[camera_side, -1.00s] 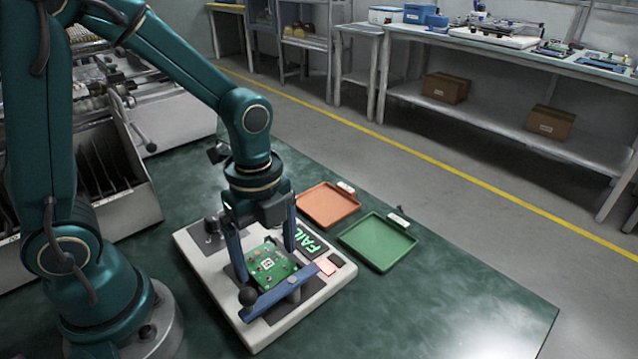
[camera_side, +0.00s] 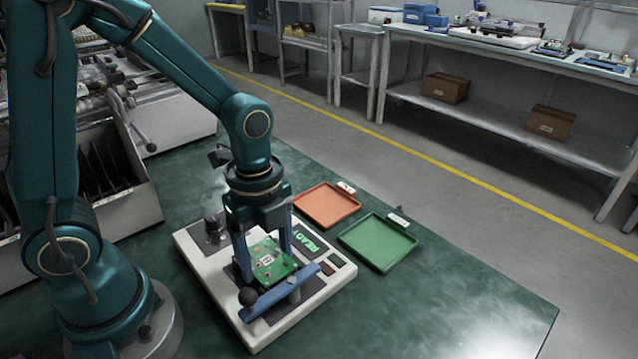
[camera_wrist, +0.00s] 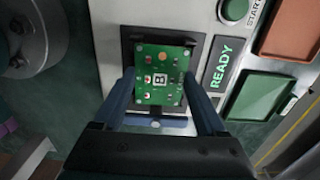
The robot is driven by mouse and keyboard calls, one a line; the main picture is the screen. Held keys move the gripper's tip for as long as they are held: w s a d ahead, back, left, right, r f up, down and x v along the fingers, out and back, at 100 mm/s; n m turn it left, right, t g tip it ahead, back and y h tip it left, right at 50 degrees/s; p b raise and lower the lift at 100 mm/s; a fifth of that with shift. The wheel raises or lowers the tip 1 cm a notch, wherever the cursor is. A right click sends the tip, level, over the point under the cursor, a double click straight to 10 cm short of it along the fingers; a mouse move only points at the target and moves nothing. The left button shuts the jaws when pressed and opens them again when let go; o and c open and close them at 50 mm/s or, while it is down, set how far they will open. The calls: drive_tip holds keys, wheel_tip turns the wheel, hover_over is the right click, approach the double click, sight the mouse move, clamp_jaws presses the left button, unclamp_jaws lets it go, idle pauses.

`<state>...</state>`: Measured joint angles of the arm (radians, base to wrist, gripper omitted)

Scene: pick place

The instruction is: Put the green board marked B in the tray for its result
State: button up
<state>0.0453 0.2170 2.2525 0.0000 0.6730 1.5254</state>
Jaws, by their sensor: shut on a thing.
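The green board marked B (camera_side: 270,262) is between the fingers of my gripper (camera_side: 265,264), which is shut on its two sides. In the wrist view the board (camera_wrist: 160,92) lies flat over the dark nest of the white tester (camera_side: 208,272). It seems slightly above the nest, but the gap is hard to see. The tester's display (camera_wrist: 218,65) reads READY in green. Two trays lie flat beyond the tester: an orange one (camera_side: 327,206) and a green one (camera_side: 378,243). Both are empty, and their small white labels are unreadable.
A rack (camera_side: 110,180) stands at the left. The green table (camera_side: 450,310) is clear at the right.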

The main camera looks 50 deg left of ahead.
sight(267, 259)
drive_tip(key=shift+r, duration=2.6)
